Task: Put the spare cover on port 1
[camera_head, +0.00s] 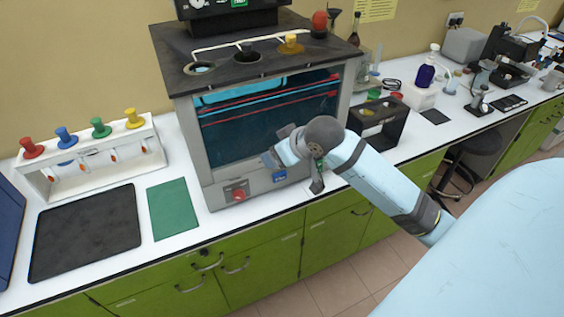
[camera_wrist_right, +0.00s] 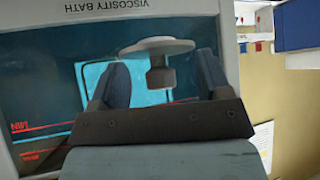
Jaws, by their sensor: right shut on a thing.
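The viscosity bath (camera_head: 262,120) stands on the bench with a dark top plate. The plate's left port (camera_head: 200,68) looks uncovered. Port numbers are not legible. My right gripper (camera_head: 272,156) is in front of the bath's window, below the top plate. In the right wrist view it is shut on a grey cover (camera_wrist_right: 158,48), with a wide disc and a short stem between the fingers. My left gripper is out of view.
A white rack (camera_head: 88,165) with several coloured-stopper tubes stands left of the bath. A black mat (camera_head: 85,232) and a green mat (camera_head: 172,208) lie in front.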

